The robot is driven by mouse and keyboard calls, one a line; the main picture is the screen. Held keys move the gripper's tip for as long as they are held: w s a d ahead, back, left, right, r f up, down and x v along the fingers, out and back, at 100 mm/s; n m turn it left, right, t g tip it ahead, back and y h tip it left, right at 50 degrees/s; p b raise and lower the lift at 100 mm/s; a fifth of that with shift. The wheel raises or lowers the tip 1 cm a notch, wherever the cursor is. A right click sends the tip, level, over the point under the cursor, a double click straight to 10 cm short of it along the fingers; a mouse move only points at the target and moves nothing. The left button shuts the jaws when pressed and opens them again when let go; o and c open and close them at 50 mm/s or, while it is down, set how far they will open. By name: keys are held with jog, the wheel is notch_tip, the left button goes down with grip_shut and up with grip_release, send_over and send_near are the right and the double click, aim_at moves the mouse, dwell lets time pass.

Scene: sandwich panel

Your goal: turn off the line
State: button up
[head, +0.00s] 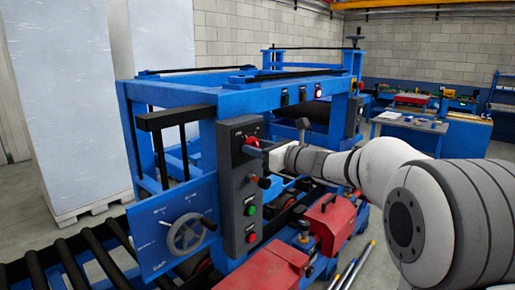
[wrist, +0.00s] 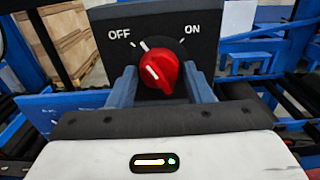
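A red rotary knob (wrist: 162,72) sits on a dark panel (wrist: 115,30) marked OFF at the left and ON at the right in the wrist view. A white mark shows on the knob's left part and a white tick on the panel near OFF; I cannot tell the exact setting. My gripper (wrist: 161,88) is open, with one finger at each side of the knob and gaps to it. In the head view the knob (head: 251,141) is at the top of a grey control box (head: 231,170), and my gripper (head: 268,153) reaches it from the right, partly hiding the box.
Below on the box are a red-tipped lever (head: 263,183), a green button (head: 251,210) and a red button (head: 251,238). A handwheel (head: 190,233) and rollers (head: 65,262) lie left. The blue machine frame (head: 175,92) surrounds the box. Red covers (head: 262,268) stand below my arm.

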jog(key=c, duration=0.6)
jog(key=n+b, duration=0.3)
jog(key=b, duration=0.3)
jog(key=o, duration=1)
jog(key=shift+c, duration=0.2)
